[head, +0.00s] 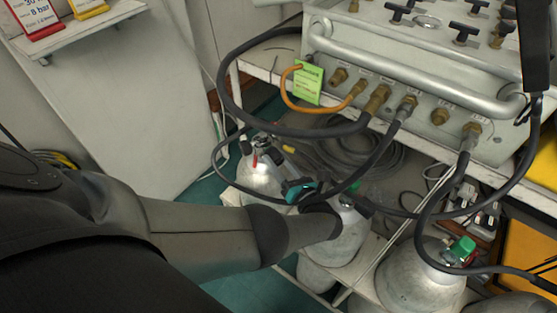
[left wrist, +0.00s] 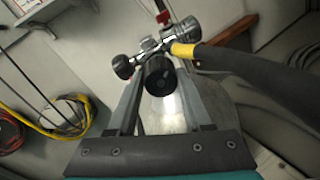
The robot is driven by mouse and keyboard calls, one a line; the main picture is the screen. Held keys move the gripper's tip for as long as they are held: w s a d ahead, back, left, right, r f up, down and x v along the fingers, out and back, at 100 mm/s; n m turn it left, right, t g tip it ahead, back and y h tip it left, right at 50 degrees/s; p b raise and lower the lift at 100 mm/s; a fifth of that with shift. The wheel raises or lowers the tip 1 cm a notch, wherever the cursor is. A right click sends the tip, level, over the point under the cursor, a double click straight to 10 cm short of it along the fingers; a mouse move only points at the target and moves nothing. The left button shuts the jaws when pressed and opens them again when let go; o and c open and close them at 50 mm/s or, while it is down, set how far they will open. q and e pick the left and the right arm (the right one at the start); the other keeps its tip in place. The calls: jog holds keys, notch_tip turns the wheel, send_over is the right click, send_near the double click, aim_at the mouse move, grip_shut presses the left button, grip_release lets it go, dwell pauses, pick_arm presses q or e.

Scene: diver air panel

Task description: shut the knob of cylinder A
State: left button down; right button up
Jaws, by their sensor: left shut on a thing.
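My left gripper (head: 279,170) reaches in from the left to the valve at the top of the leftmost grey cylinder (head: 259,183). In the left wrist view its two fingers (left wrist: 160,78) are shut on a round black knob (left wrist: 161,76), one finger on each side. The knob sits on a chrome valve (left wrist: 150,47), with a second black knob (left wrist: 123,66) to its left. The grey cylinder body (left wrist: 165,115) shows behind the fingers. In the head view the gripped knob is hard to make out. No letter shows on the cylinder. My right gripper is not in view.
A black hose with a yellow band (left wrist: 183,49) leaves the valve to the right. Other cylinders stand to the right, one with a green knob (head: 463,248). Black hoses (head: 371,165) loop from the grey panel (head: 420,65) close above my left arm.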

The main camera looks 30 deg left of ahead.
pick_arm(q)
jog(key=m, duration=0.4)
jog(key=shift+a+r, duration=0.1)
jog(key=shift+m, duration=1.8)
jog(key=shift+c, duration=2.4)
grip_release()
jog(key=shift+o, duration=0.8)
